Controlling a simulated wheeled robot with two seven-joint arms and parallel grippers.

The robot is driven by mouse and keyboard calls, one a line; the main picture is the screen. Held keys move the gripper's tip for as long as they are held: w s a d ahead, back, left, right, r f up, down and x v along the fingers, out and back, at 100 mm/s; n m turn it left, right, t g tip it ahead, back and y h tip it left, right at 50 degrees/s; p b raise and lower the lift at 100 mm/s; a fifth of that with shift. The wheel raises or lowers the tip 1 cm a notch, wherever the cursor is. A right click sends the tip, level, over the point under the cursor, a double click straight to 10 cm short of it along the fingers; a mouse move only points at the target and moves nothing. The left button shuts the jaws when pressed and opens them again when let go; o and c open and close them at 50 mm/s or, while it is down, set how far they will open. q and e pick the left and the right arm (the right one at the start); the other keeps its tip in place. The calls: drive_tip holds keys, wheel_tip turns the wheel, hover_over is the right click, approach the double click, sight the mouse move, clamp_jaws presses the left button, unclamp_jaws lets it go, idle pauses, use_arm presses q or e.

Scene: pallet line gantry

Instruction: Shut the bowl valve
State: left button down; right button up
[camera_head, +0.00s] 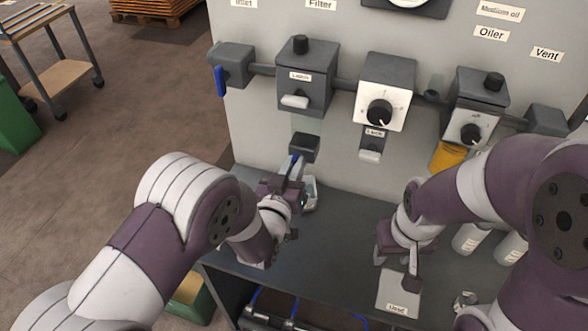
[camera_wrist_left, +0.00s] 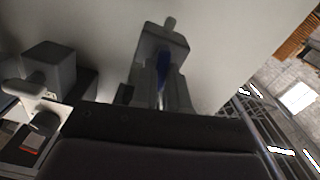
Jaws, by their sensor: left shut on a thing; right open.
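A dark grey valve block (camera_head: 305,147), which I take to be the bowl valve, sticks out of the panel below the left filter unit (camera_head: 305,75). A blue lever (camera_head: 294,160) shows at its left side. My left gripper (camera_head: 289,178) is shut on this lever, just below the block. In the left wrist view a blue lever (camera_wrist_left: 162,72) shows upright against a grey body; its lower end is hidden by my gripper. My right gripper (camera_head: 411,272) is open and empty, low over the bench near a pale tray (camera_head: 393,302).
A grey valve with a blue handle (camera_head: 220,82) is at the panel's upper left. A clear or white item (camera_head: 311,192) lies beside my left gripper. White bottles (camera_head: 467,238) stand at the right. The bench middle (camera_head: 340,235) is clear.

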wheel_tip(320, 180, down, 11)
drive_tip(key=b, duration=1)
drive_tip(key=shift+r, duration=0.1)
use_arm(q)
drive_tip(key=shift+a+f+n+b, duration=0.15)
drive_tip(key=shift+n+b, duration=0.35)
drive_tip(key=shift+n, duration=3.45)
drive_tip(key=shift+a+f+n+b, duration=0.1)
drive_tip(key=shift+n+b, duration=0.35)
drive_tip(key=shift+n, duration=3.5)
use_arm(e)
drive_tip(key=shift+f, duration=0.75)
use_arm(q)
drive_tip(key=c, duration=1.1)
unclamp_jaws()
drive_tip(key=shift+w+d, duration=0.1)
drive_tip(key=shift+w, duration=0.05)
